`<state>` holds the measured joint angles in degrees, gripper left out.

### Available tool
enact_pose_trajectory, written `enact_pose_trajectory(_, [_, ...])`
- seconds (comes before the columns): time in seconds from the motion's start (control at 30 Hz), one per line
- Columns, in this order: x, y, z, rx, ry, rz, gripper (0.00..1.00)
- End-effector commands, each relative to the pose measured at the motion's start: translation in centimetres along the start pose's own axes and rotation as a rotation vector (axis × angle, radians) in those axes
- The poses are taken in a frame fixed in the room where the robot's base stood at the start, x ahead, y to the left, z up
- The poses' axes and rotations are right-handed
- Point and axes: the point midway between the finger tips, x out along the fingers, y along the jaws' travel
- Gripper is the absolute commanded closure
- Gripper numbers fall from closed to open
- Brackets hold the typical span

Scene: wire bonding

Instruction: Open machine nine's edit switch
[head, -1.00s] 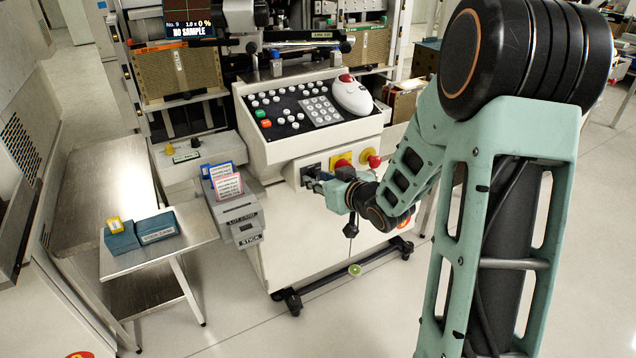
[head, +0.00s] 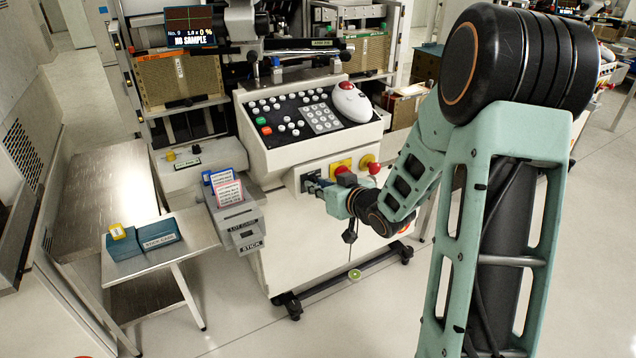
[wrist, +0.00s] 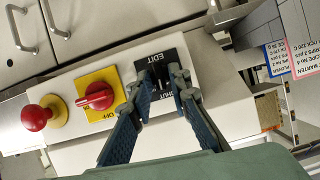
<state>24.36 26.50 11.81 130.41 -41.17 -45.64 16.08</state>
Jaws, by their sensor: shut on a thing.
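The edit switch (wrist: 164,63) is a black plate on the machine's white front panel, marked EDIT and SHUT in the wrist view, where the lettering appears upside down. My gripper (wrist: 163,85) is at this plate, its two fingers closed around the switch's small handle. The fingers hide most of the handle, so its exact angle cannot be told. In the head view my gripper (head: 318,186) reaches the dark switch plate (head: 309,174) below the keypad console. The screen (head: 190,27) above reads No. 9 and NO SAMPLE.
Beside the switch are a red rotary knob on a yellow plate (wrist: 84,83) and a red mushroom button (wrist: 36,117). A card holder (head: 238,222) with cards stands left of the panel. A side table (head: 190,233) holds blue boxes (head: 158,236).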

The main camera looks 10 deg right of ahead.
Motion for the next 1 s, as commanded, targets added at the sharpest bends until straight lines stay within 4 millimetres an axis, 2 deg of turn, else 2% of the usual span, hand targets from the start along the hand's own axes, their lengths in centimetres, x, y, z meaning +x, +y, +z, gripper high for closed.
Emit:
enact_pose_trajectory(0.37, [-0.33,0.39,-0.54,0.275,-0.003,-0.11,1.0])
enact_pose_trajectory(1.0, [0.04,0.83,0.26,0.834,0.0,-0.343,1.0])
